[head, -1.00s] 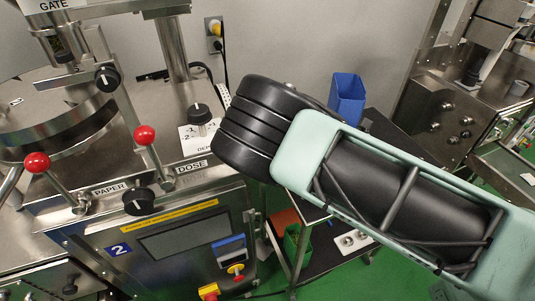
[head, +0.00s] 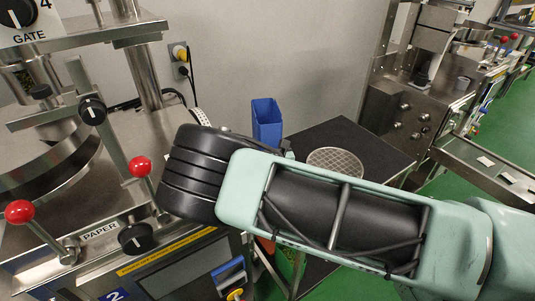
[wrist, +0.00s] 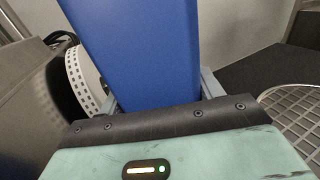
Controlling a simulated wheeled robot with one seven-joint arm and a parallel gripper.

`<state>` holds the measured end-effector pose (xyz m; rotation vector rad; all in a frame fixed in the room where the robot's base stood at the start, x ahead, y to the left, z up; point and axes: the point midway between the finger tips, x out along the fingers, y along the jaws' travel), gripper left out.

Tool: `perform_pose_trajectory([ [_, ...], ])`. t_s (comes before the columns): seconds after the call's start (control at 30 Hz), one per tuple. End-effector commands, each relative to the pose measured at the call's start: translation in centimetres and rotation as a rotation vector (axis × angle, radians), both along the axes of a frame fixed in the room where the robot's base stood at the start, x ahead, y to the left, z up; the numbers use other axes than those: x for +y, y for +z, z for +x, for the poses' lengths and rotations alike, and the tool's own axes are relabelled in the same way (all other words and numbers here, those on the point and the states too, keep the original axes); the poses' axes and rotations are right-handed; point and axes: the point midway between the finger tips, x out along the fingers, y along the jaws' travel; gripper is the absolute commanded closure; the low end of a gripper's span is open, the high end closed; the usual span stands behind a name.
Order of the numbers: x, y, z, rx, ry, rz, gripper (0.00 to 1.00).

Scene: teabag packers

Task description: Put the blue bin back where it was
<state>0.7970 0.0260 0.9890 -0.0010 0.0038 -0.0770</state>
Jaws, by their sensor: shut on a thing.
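The blue bin (head: 266,122) is in the middle of the head view, behind my arm and in front of the grey wall. Its upper part shows, and my arm hides its lower part. In the wrist view the blue bin (wrist: 140,50) fills the middle, between the two grey fingers of my gripper (wrist: 160,95). My gripper is shut on the bin. The bin looks roughly upright in the head view. I cannot tell whether its base touches anything.
A dark-topped table (head: 345,138) with a round metal grid (head: 335,162) stands right of the bin. A steel machine with red-knobbed levers (head: 140,167) is at the left. Another steel machine (head: 405,110) stands behind the table at the right. A white perforated strip (wrist: 85,80) is close left of the bin.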

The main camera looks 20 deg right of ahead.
Motion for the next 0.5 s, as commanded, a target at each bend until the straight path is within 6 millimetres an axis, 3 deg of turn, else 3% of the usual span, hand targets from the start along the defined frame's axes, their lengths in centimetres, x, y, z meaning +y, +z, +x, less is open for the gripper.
perform_pose_trajectory([
  [0.3, 0.0, -3.9, 0.0, -0.001, 0.001, 0.0, 0.77],
  [0.5, 0.0, -4.1, 0.0, -0.001, 0.0, 0.001, 0.77],
])
